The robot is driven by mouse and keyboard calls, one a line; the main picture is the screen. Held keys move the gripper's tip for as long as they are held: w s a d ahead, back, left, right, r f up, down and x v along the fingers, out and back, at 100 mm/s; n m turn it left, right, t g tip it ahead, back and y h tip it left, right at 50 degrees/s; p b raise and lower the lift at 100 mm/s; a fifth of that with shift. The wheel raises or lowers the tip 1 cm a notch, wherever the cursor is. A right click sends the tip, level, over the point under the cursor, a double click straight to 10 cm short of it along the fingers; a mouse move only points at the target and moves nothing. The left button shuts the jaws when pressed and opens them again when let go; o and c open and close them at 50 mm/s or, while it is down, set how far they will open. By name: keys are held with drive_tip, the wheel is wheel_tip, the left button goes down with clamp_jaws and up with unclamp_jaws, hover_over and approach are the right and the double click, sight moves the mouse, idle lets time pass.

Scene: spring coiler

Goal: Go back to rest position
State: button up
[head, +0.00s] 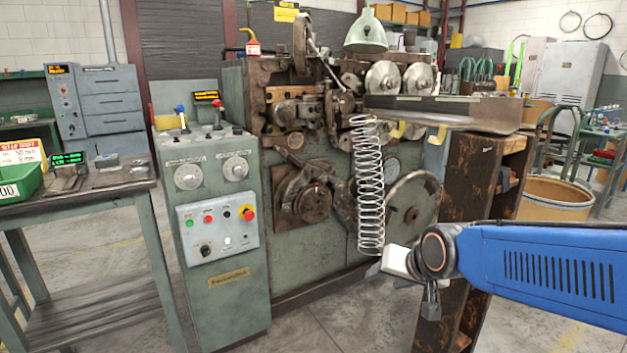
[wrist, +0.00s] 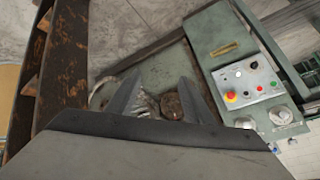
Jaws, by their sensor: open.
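My gripper (head: 374,269) is at the end of my blue arm, low in front of the coiling machine (head: 330,160) in the head view. In the wrist view its two dark fingers (wrist: 159,82) stand apart with nothing between them. A long wire spring (head: 368,190) hangs upright from the machine's coiling head in the head view. Its lower end is just above and left of my gripper; I cannot tell whether they touch.
A brown rusty shelf stand (head: 474,205) is close behind my arm; it also shows at the left of the wrist view (wrist: 62,65). The green control cabinet (head: 215,220) with buttons is left. A workbench (head: 85,183) stands further left. Floor (head: 335,330) in front is clear.

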drive_tip(key=s+d+f+n+g+h, duration=0.1)
drive_tip(key=s+d, duration=0.5)
drive_tip(key=s, duration=0.4)
drive_tip(key=s+d+f+n+g+h, duration=0.1)
drive_tip(key=s+d+g, duration=0.1)
drive_tip(key=s+d, duration=0.4)
drive_tip(key=s, duration=0.5)
drive_tip(key=shift+h, duration=0.3)
drive_tip(key=shift+w+d+f, duration=0.1)
drive_tip(key=shift+c, duration=0.2)
